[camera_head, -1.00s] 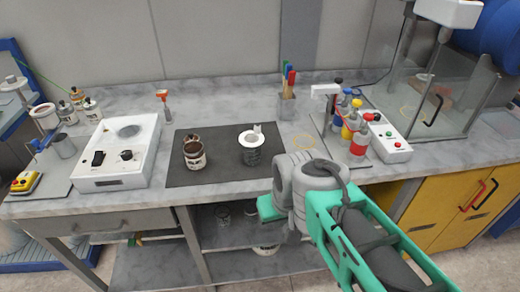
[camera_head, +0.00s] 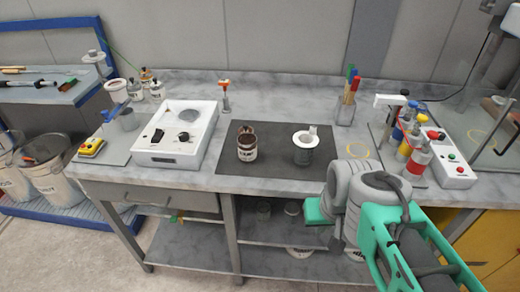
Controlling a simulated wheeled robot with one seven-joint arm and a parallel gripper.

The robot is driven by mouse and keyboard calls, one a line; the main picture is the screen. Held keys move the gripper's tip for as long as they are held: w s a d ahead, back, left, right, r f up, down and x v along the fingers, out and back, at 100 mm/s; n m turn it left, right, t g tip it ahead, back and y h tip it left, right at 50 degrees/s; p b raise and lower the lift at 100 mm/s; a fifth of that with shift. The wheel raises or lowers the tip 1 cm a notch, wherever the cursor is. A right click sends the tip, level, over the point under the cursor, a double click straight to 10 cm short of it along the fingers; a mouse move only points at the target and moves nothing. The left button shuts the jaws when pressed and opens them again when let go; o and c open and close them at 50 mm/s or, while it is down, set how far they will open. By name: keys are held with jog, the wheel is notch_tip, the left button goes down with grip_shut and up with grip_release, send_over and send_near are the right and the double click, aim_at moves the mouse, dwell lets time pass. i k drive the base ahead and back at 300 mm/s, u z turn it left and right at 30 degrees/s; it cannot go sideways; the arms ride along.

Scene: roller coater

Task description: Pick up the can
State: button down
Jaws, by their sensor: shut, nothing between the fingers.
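Two small cans stand upright on the dark mat (camera_head: 276,163) on the bench. The left one is an open can (camera_head: 247,153) with a dark brown rim and a white label. The right one is a dark grey can (camera_head: 303,157) with a white disc and a small white piece on top. Which of them is the task's can is not clear. My arm's grey joint and green links are in front of the bench, right of and below the mat, apart from both cans. My gripper's fingers do not show.
A brush holder (camera_head: 345,112), colourful bottles (camera_head: 417,160) and a control box (camera_head: 452,172) are to the right. Open shelves lie below the bench.

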aim_at(247, 142)
jog(key=u, duration=0.4)
jog(key=k, duration=1.1)
jog(key=u, duration=1.45)
jog(key=i, duration=0.7)
jog(key=z, duration=0.75)
jog(key=i, duration=0.95)
jog(key=z, duration=0.15)
